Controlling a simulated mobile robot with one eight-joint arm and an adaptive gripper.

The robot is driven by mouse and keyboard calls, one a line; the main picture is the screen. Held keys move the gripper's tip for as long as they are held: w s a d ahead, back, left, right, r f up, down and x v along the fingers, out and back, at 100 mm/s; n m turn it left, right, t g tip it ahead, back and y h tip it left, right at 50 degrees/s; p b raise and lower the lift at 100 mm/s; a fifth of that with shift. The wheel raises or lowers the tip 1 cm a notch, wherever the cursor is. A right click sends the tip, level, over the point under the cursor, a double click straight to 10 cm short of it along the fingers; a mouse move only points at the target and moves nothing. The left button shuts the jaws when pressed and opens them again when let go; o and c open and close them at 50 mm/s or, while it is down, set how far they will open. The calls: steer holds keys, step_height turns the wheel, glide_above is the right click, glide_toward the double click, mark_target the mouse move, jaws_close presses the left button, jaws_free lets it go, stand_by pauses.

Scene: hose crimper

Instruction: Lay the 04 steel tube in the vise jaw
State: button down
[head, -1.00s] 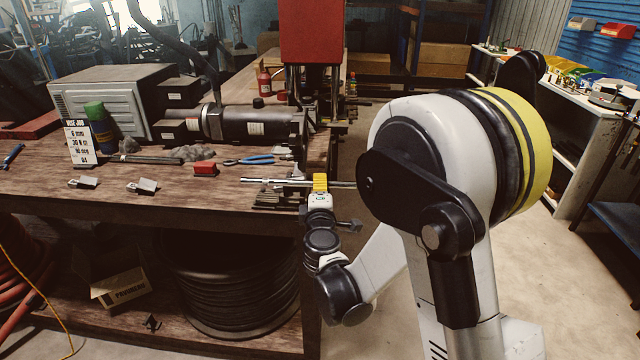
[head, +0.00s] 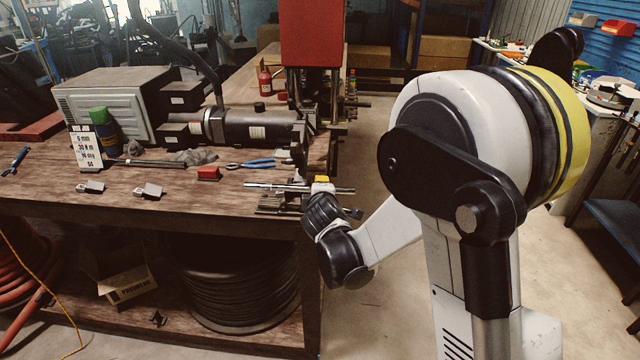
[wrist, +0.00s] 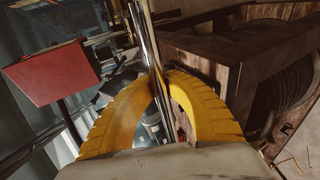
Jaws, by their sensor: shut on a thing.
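The steel tube (head: 262,186) is a thin bright rod, lying roughly level across the bench's front right corner in the head view. In the wrist view, the yellow fingers of my gripper (wrist: 160,82) are shut around the tube (wrist: 150,45). A dark metal block, perhaps the vise (head: 278,205), sits at the bench corner just below the tube. I cannot tell whether the tube touches it. No number is readable on the tube.
The bench (head: 125,205) holds a red block (head: 209,173), blue-handled pliers (head: 252,164), two small metal pieces and a job card (head: 87,148). A red press (head: 311,35) stands behind the corner. The floor right of the bench is open around my arm.

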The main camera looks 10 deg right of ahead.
steer(key=d+f+b+x, duration=0.1)
steer(key=b+x, duration=0.3)
steer(key=x, duration=0.5)
steer(key=shift+s+f, duration=0.2)
steer(key=shift+s, duration=0.2)
stand_by(0.6)
steer(key=c, duration=1.4)
jaws_free()
